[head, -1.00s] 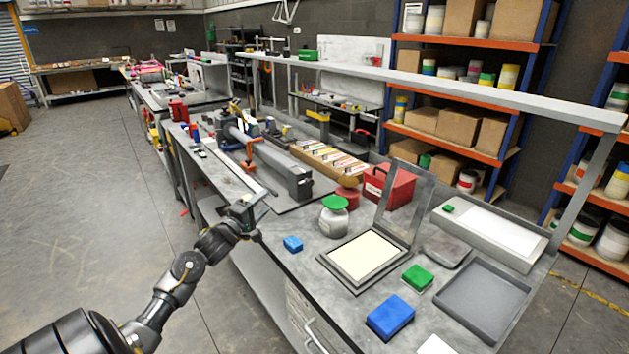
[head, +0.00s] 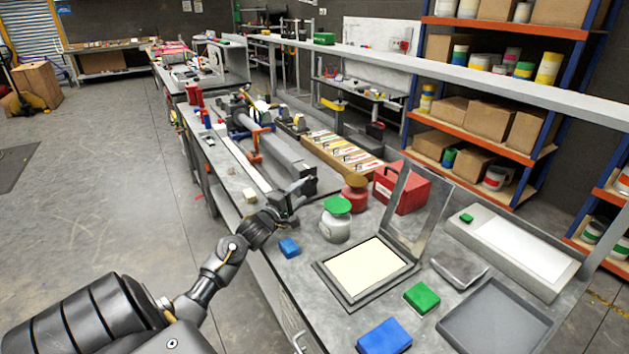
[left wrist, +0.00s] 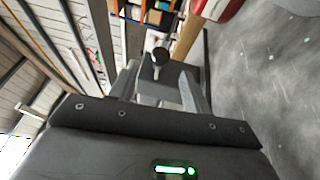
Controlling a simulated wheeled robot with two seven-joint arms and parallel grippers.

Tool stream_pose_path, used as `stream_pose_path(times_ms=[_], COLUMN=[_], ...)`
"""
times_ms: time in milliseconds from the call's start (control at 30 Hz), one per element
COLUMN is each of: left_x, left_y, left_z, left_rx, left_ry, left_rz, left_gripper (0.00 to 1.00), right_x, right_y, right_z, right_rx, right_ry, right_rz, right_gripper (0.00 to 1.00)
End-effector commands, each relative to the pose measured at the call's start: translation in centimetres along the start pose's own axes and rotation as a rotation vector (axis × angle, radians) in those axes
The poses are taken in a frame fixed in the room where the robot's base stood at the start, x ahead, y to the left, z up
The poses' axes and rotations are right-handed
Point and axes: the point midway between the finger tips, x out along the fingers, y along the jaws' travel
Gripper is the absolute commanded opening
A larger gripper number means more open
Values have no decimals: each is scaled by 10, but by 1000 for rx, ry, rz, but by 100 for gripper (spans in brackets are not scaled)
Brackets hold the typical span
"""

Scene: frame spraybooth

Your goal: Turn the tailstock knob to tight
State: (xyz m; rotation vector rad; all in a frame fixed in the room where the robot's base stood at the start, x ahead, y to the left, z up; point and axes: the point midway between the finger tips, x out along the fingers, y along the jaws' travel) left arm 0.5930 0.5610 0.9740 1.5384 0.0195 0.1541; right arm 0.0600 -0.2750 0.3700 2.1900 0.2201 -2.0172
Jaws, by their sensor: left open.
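The tailstock is the grey block (head: 301,178) at the near end of the long grey bench fixture. In the left wrist view, a dark round knob (left wrist: 161,56) stands out from the grey block (left wrist: 178,75). My left gripper (head: 291,199) is just in front of the tailstock's near end, at the bench's left edge. In the left wrist view my left gripper (left wrist: 160,88) is open, its fingers to either side of the knob's line. The knob appears just beyond the fingertips; contact cannot be told. In the head view the gripper hides the knob. My right gripper is not in view.
A green-lidded pot (head: 336,220) and a blue block (head: 289,247) are close to my left gripper. A red-brown pot (head: 354,194), a red box (head: 405,188) and a framed screen (head: 365,268) stand to the right.

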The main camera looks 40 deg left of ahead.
Motion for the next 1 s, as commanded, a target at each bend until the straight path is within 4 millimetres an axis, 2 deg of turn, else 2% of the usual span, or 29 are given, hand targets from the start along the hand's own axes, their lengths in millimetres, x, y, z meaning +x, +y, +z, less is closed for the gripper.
stream_pose_path(times_ms=[200,400,600,833,867,1000], left_x=[43,70,81,81,81,81], left_y=[2,1,0,0,0,0], left_z=[0,0,0,0,0,0], left_rx=[-1,0,0,1,1,0], left_ry=[0,0,0,0,0,0], left_rz=[1,0,-1,0,0,0], left_gripper=[48,48,48,48,47,29], right_x=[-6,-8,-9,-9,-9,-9], right_y=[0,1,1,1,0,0], right_z=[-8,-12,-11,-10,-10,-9], right_rx=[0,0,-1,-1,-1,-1], right_ry=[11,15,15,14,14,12], right_rz=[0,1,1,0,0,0], right_gripper=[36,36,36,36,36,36])
